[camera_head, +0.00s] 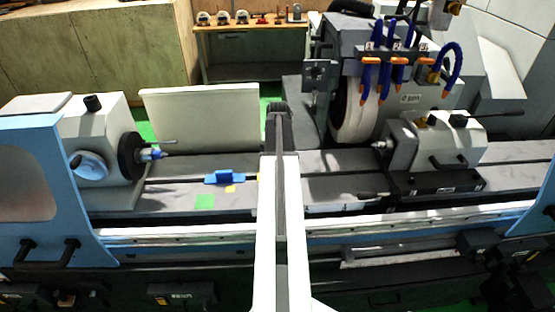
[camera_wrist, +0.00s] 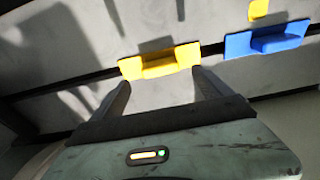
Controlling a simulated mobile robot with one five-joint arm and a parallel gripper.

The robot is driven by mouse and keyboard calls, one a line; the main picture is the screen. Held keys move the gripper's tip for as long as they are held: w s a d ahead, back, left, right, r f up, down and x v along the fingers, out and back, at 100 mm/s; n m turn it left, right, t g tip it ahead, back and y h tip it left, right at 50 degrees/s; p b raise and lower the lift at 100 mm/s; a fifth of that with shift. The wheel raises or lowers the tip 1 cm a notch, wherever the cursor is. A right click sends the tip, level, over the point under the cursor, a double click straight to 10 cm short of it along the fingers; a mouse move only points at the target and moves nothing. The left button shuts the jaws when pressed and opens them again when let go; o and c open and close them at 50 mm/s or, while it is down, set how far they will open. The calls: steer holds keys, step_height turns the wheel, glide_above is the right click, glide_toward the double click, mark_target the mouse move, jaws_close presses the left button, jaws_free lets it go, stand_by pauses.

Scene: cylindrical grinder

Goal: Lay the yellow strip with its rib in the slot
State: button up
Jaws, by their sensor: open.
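The yellow strip (camera_wrist: 160,62) shows in the wrist view at upper middle, with a raised block along its middle. It lies across the line of the dark slot (camera_wrist: 65,86) in the grey table; I cannot tell whether its rib is in the slot. My gripper (camera_wrist: 161,77) is open, one finger near each end of the strip; whether they touch it is unclear. In the head view my arm hides the gripper and nearly all of the strip, leaving a yellow sliver (camera_head: 259,177) at the arm's left edge.
A blue strip (camera_wrist: 268,40) lies beside the yellow one, also in the head view (camera_head: 224,178). A yellow patch (camera_head: 230,189) and a green patch (camera_head: 205,202) mark the table. The workhead (camera_head: 100,150) stands left; the tailstock (camera_head: 435,150) and grinding wheel (camera_head: 355,110) stand right.

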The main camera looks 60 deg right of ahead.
steer(key=shift+a+r+p, duration=0.1)
steer(key=shift+r+p, duration=0.2)
steer(key=shift+r, duration=0.6)
steer(key=shift+f, duration=0.1)
steer(key=w+a+n, duration=0.2)
steer(key=w+a, duration=0.4)
steer(key=a, duration=0.6)
steer(key=w+a+n, duration=0.3)
steer(key=w+a, duration=0.4)
steer(key=a, duration=0.6)
steer(key=w+a+n, duration=0.2)
steer(key=w+a, duration=0.4)
steer(key=a, duration=0.6)
steer(key=a+n+y, duration=0.1)
steer(key=a+n, duration=0.3)
steer(key=a, duration=1.5)
steer(key=s+a+f+b, duration=0.2)
steer(key=s+f+b, duration=0.1)
steer(key=f+b, duration=0.6)
steer(key=shift+g, duration=0.4)
